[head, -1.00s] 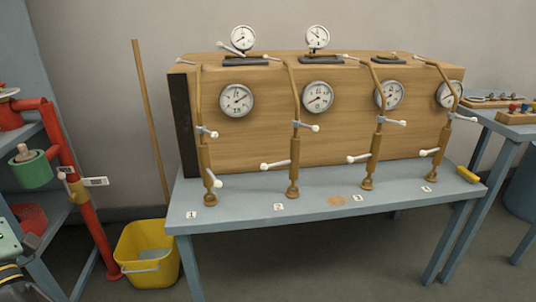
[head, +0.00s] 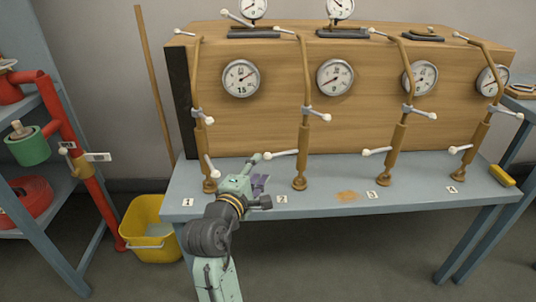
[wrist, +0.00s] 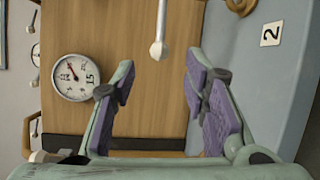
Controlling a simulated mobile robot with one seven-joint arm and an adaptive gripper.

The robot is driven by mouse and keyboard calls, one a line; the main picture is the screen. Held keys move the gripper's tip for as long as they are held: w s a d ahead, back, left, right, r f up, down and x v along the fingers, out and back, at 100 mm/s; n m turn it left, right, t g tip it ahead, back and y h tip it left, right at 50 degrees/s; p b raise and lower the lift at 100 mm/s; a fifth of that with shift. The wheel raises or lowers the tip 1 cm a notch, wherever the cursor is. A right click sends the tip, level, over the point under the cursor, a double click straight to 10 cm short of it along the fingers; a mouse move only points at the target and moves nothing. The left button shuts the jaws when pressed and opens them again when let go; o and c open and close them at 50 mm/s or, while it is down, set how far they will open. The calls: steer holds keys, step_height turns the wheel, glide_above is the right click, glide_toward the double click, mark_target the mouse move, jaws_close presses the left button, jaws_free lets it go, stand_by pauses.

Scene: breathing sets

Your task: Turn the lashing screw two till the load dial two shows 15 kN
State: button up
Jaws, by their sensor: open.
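Lashing screw two (head: 303,145) is a brown upright screw on the bench behind the label 2 (head: 282,199). Its lower lever points left and ends in a white knob (head: 266,165). Load dial two (head: 335,78) is the round white gauge to its right on the wooden box; its figures are too small to read. My gripper (head: 262,171) is open and empty, just left of screw two. In the wrist view, the white knob (wrist: 158,50) shows in line with the gap between my fingertips (wrist: 160,72); I cannot tell whether it lies between them.
Screw one (head: 207,140) stands left of my gripper, and its dial (head: 241,78) reads 15; that dial also shows in the wrist view (wrist: 76,77). Screw three (head: 396,145) stands to the right. A yellow bucket (head: 150,230) stands below the bench's left end.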

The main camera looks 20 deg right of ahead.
mark_target(265, 159)
steer(key=x, duration=0.8)
steer(key=shift+a+p, duration=0.1)
steer(key=shift+p, duration=0.2)
steer(key=shift+c, duration=0.2)
jaws_close()
